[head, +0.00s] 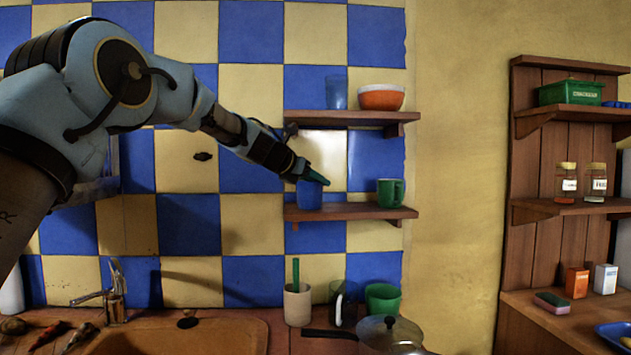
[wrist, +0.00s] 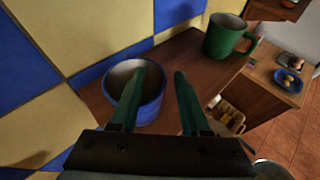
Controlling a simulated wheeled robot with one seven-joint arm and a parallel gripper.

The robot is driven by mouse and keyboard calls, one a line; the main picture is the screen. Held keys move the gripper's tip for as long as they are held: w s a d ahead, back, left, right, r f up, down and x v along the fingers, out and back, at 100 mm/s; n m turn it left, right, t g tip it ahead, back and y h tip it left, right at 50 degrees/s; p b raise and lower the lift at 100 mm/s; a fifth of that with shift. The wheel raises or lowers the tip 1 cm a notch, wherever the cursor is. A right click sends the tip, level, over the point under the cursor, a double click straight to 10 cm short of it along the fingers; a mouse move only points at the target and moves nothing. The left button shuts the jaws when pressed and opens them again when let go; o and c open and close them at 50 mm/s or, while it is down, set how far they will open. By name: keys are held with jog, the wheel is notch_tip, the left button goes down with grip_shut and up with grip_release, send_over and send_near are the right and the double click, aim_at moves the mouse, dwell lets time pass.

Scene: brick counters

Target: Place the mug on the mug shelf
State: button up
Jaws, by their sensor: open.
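A blue mug (head: 309,196) stands upright at the left end of the lower wall shelf (head: 350,212). It also shows in the wrist view (wrist: 150,112), seen from above with its opening up. My gripper (head: 318,174) is open at the mug's top. In the wrist view my gripper (wrist: 160,72) has one green finger over or inside the mug's opening and the other to the right, outside the rim. I cannot tell whether either finger touches it. A green mug (head: 388,194) stands on the same shelf to the right, and also shows in the wrist view (wrist: 226,38).
An upper shelf (head: 345,117) with a blue glass (head: 336,93) and an orange bowl (head: 381,98) is just above my gripper. Below are a sink (head: 180,338), several cups and a lidded pot (head: 390,335). The shelf between the two mugs is clear.

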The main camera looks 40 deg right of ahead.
jog(key=shift+a, duration=0.1)
jog(key=b+v, duration=0.3)
jog(key=v, duration=0.8)
jog(key=shift+a, duration=0.4)
jog(key=shift+r, duration=0.1)
